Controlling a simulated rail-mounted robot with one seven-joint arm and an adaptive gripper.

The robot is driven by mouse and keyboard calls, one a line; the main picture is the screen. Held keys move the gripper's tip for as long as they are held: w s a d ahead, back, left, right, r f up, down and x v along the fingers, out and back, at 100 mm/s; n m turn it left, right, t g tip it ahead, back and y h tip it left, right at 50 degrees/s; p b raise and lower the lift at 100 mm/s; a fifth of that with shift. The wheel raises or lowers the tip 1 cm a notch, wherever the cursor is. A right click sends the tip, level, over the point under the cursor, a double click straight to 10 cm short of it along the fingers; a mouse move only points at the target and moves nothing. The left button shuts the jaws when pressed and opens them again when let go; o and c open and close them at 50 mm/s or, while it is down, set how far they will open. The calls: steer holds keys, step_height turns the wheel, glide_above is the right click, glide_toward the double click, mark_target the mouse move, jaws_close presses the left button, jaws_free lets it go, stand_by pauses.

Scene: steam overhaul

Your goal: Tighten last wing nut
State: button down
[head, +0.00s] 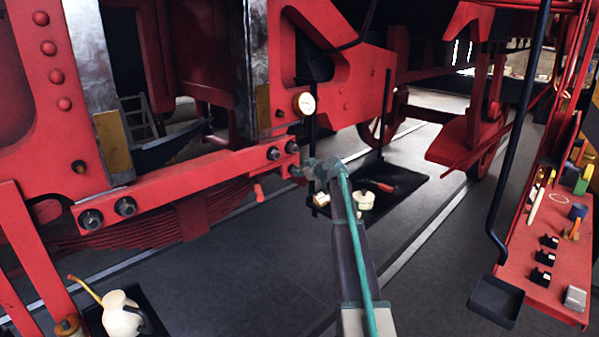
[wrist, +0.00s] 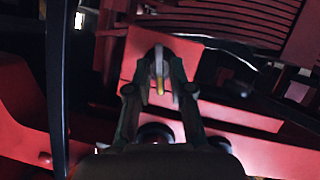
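In the wrist view a small grey piece with a yellow end (wrist: 159,73), possibly the wing nut, shows in front of a red plate. My gripper (wrist: 162,68) has its two fingers on either side of this piece. Whether the fingers touch it or leave a small gap is not clear. In the head view my gripper (head: 299,172) is at the right end of the red beam (head: 185,178), just below its dark bolts (head: 273,153). The wing nut cannot be made out there, as it is too small or hidden by my gripper.
A round white gauge (head: 305,103) is above my gripper. A black mat (head: 400,192) with a cream pot (head: 364,200) lies on the floor behind my arm. A red shelf (head: 542,255) with several small parts is at right. A cream oil can (head: 121,313) stands at lower left.

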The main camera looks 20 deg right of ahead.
steer(key=shift+f+b, duration=0.1)
steer(key=shift+b, duration=0.45)
steer(key=m+b, duration=0.1)
steer(key=m+y+b, duration=0.1)
steer(key=b, duration=0.2)
steer(key=shift+w+d+f+m+g+y, duration=0.1)
steer(key=shift+w+d+m+g+y, duration=0.1)
steer(key=shift+d+m+g+y, duration=0.15)
steer(key=m+y+b, duration=0.2)
steer(key=m, duration=0.2)
steer(key=m+y+b, duration=0.2)
steer(key=m, duration=0.2)
steer(key=m+y+b, duration=0.3)
steer(key=m, duration=0.1)
steer(key=shift+d+f, duration=0.2)
stand_by(1.0)
steer(key=c, duration=1.3)
jaws_free()
steer(key=shift+w+a, duration=0.1)
